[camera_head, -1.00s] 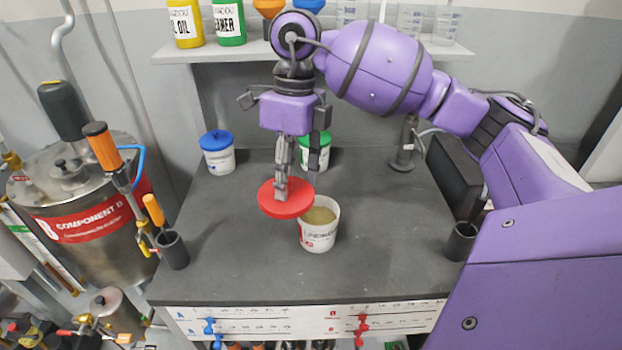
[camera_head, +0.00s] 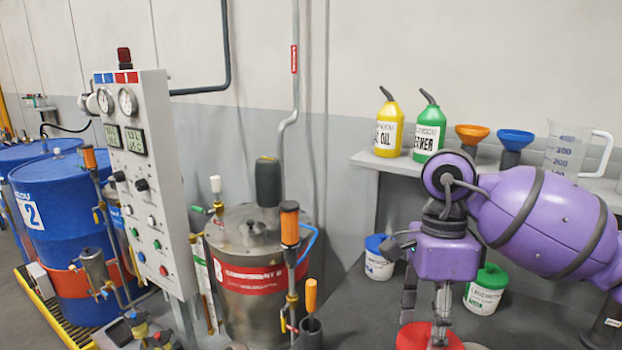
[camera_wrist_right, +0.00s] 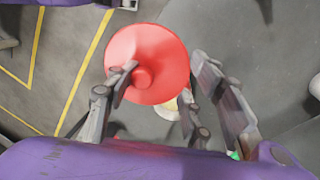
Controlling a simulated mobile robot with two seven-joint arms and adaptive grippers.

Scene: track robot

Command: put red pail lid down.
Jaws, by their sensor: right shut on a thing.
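The red pail lid (camera_head: 412,338) is at the bottom edge of the head view, partly cut off. In the wrist view the lid (camera_wrist_right: 155,45) shows as a round disc with a central knob. My right gripper (camera_head: 438,325) is shut on the lid and holds it above the dark bench. A sliver of the open white pail (camera_head: 474,346) shows beside the lid. In the wrist view part of this pail (camera_wrist_right: 168,111) shows below the lid, the rest hidden. My left gripper is not in view.
A blue-lidded pail (camera_head: 378,266) and a green-lidded pail (camera_head: 484,298) stand at the back of the bench. A shelf (camera_head: 372,163) above holds bottles, funnels and a jug. A steel tank (camera_head: 250,300) and a control panel (camera_head: 148,190) stand to the left.

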